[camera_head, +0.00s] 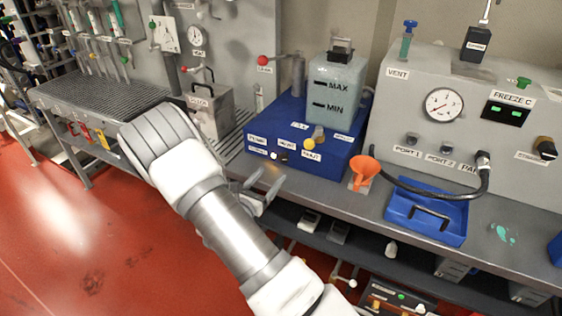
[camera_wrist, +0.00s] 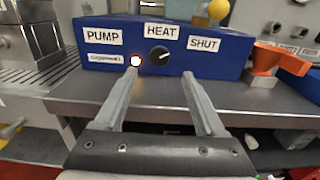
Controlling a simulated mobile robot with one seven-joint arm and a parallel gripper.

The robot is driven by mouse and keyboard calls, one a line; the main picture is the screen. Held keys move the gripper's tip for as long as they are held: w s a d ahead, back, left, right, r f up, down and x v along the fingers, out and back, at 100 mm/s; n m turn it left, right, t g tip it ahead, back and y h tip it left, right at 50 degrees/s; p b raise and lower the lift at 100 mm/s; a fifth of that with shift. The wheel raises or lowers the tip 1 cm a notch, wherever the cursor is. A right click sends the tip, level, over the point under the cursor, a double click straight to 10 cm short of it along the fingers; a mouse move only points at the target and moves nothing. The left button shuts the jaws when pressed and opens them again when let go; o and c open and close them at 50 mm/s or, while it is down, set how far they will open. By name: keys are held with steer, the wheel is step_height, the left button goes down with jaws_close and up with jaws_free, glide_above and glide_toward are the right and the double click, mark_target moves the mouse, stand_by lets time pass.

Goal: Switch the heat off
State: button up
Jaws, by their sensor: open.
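The blue box (camera_wrist: 225,62) has a front face labelled PUMP, HEAT and SHUT; it also shows in the head view (camera_head: 338,170). A small black round knob (camera_wrist: 160,56) sits under the HEAT label (camera_wrist: 162,30). Its light pointer mark seems to point toward the upper right. A round lamp (camera_wrist: 136,61) left of the knob glows white-orange. My gripper (camera_wrist: 160,80) is open and empty, its two fingers pointing at the box front with the knob between them in the picture. The fingers appear short of the knob, apart from it. In the head view my gripper (camera_head: 268,188) is at the bench's front edge.
A tank (camera_head: 338,85) marked MAX and MIN stands on the box. A yellow ball (camera_head: 309,144) is at its front. An orange funnel (camera_head: 364,168) and blue tray (camera_head: 425,215) lie to the right. A metal box (camera_head: 208,110) stands left.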

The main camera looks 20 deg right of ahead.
mark_target(282, 160)
steer(key=x, duration=0.8)
steer(key=shift+w, duration=0.1)
steer(key=shift+c, duration=0.2)
jaws_close()
